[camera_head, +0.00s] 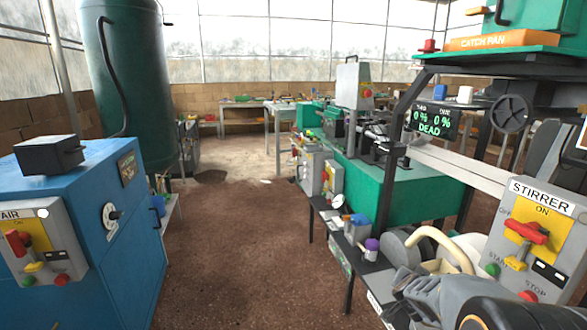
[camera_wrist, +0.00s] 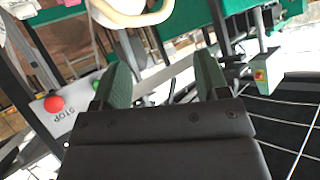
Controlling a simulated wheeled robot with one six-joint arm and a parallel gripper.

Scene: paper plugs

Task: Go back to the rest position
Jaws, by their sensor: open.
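My gripper shows in the wrist view (camera_wrist: 162,78) with its two green-padded fingers apart and nothing between them. In the head view my arm fills the bottom right corner, in front of the stirrer box (camera_head: 534,240). The stirrer box has a red handle on a yellow plate, with a green START button and a red STOP button. In the wrist view the red STOP button (camera_wrist: 54,104) is left of the fingers, apart from them. A cream curved handle (camera_wrist: 130,14) is beyond the fingertips.
A blue cabinet (camera_head: 90,215) with an AIR switch box (camera_head: 38,243) stands at left, before a green tank (camera_head: 130,90). Green machines (camera_head: 400,190) and a display reading DEAD (camera_head: 434,121) stand at right. The brown floor (camera_head: 235,240) between them is clear.

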